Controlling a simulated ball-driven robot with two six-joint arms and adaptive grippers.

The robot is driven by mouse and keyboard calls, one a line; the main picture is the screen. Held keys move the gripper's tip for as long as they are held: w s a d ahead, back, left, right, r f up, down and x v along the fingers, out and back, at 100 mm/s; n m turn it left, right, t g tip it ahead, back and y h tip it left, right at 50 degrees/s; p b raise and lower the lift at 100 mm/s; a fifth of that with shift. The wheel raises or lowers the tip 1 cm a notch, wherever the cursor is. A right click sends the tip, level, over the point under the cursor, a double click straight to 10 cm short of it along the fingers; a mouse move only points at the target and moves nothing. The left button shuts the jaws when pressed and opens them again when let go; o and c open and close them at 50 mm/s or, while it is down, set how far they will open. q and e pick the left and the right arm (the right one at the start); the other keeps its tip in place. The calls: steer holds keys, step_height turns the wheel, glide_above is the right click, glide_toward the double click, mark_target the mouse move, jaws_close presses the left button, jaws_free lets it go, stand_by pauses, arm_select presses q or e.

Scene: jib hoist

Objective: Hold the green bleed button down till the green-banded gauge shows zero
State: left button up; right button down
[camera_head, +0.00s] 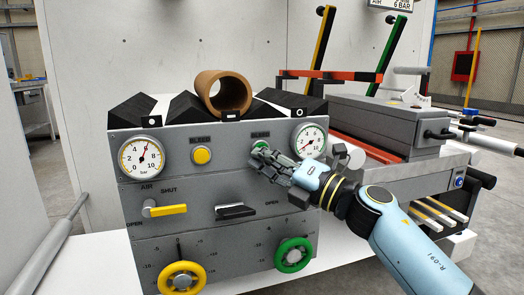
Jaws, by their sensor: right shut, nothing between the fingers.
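The green bleed button (260,143) is on the upper right of the grey panel (232,172), under a small label. My right gripper (264,152) is shut with its fingertips at the button, partly covering it; I cannot tell whether it is pressed in. The green-banded gauge (310,141) is to the right of the button, just above my gripper's wrist. Its red needle is too small to read surely. My left gripper is not in view.
A yellow button (202,155) and a second gauge (142,157) are on the panel's left. A brown tube (222,92) lies on black blocks on top.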

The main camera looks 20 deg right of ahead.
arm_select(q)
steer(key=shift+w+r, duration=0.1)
arm_select(e)
steer(key=shift+s, duration=0.1)
stand_by(0.7)
arm_select(q)
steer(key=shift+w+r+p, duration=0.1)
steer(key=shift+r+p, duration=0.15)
steer(key=shift+p, duration=0.1)
arm_select(e)
steer(key=shift+s, duration=0.75)
steer(key=shift+s, duration=0.1)
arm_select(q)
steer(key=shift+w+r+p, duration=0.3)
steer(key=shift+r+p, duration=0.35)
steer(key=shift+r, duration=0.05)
arm_select(e)
steer(key=shift+s+d, duration=0.15)
steer(key=shift+s, duration=2.25)
